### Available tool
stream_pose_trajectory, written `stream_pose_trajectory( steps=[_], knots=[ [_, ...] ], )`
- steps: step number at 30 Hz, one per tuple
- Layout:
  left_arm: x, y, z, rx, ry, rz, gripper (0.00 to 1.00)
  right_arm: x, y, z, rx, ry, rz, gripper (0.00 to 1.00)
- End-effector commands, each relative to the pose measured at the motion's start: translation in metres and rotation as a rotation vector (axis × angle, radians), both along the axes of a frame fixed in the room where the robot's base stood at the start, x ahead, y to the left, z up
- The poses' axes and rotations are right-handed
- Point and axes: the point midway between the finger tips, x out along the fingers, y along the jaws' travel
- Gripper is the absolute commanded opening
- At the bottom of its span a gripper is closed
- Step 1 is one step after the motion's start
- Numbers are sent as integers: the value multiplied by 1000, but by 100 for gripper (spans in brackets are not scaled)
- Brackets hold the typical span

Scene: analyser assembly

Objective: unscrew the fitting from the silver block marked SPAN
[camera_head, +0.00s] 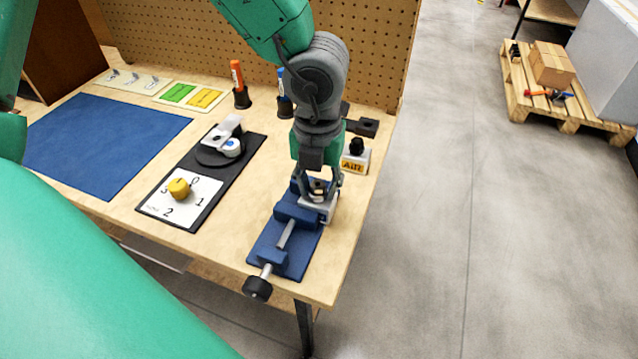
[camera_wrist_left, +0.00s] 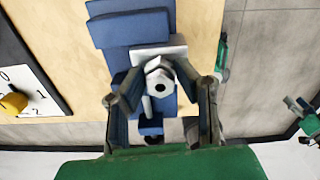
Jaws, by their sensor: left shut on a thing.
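The silver block (camera_head: 316,211) sits in the jaws of the blue vise (camera_head: 290,236) near the table's right edge; no SPAN marking is readable. In the left wrist view the block (camera_wrist_left: 171,52) shows behind a metal hex fitting (camera_wrist_left: 152,72) with a dark central hole. My left gripper (camera_head: 319,190) points down over the block. In the left wrist view its fingers (camera_wrist_left: 160,79) are shut on the fitting from both sides. The gripper hides most of the fitting in the head view.
A block marked AIR (camera_head: 355,163) with a black knob stands just behind the vise. Left of the vise lies a black panel (camera_head: 247,160) with a yellow knob (camera_head: 178,188) on a numbered dial. A blue mat (camera_head: 100,145) offers clear room farther left.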

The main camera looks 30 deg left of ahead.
Motion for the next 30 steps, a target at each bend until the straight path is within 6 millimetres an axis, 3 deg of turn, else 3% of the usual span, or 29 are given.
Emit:
stream_pose_trajectory(
  steps=[11, 21, 30],
  knots=[
    [1, 0, 0, 0, -2, 79, 0, 0, 0, -1, 0, 0, 0, 40],
    [0, 0, 0, 0, -2, 417, 0, 0, 0, -6, 0, 0, 0, 40],
    [0, 0, 0, 0, -2, 447, 0, 0, 0, -6, 0, 0, 0, 40]
  ],
)
